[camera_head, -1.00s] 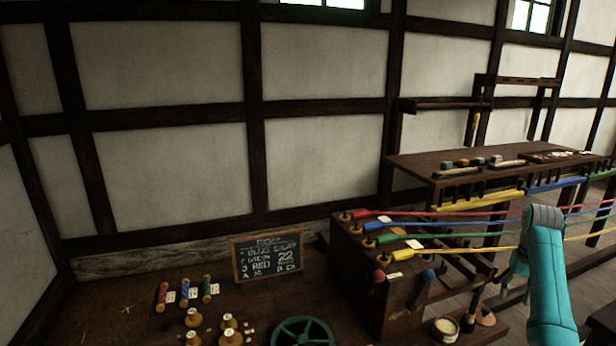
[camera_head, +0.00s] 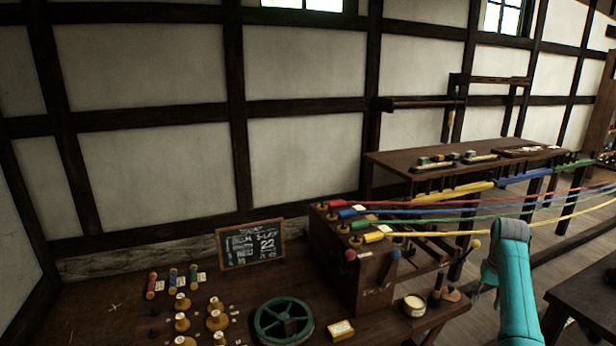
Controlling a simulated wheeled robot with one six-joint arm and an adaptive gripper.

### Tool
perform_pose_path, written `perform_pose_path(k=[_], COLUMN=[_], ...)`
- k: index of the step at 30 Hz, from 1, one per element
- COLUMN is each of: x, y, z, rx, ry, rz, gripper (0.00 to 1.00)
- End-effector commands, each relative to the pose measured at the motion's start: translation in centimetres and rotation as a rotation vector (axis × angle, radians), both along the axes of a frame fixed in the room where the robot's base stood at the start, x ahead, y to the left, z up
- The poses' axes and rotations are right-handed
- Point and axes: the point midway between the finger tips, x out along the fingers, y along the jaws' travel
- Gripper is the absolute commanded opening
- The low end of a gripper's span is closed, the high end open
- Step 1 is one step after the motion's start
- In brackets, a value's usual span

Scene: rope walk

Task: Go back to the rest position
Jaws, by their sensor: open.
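My teal arm (camera_head: 513,285) rises from the bottom edge at the right, with a bend near its top in front of the stretched ropes. My gripper is not visible in this view, so its jaws and anything near them are hidden. The task names no other object.
A dark wooden block (camera_head: 352,283) carries red, blue, green and yellow rope ends (camera_head: 373,237); the ropes run right. A green wheel (camera_head: 283,322), chalkboard (camera_head: 250,244) and several spools (camera_head: 182,302) occupy the bench. A long table (camera_head: 390,163) stands behind. Floor shows right of my arm.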

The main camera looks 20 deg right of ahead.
Motion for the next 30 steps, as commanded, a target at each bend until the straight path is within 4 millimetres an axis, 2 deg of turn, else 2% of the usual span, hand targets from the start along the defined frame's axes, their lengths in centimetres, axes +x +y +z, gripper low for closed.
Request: perform_pose_path(k=[7, 11, 17, 21, 27, 30], x=[0.5, 0.6, 0.0, -1.2, -3.9, -5.7], y=[2.6, 4.7, 9.8, 13.6, 19.2, 21.9], z=[-5.2, -8.9, -16.3, -20.7, -25.9, -27.8], rx=[-0.032, -0.056, -0.108, -0.145, -0.193, -0.217], ry=[-0.04, -0.072, -0.15, -0.209, -0.295, -0.34], rz=[0.03, 0.053, 0.105, 0.14, 0.193, 0.218], gripper=[0.49, 0.49, 0.49, 0.49, 0.49, 0.49])
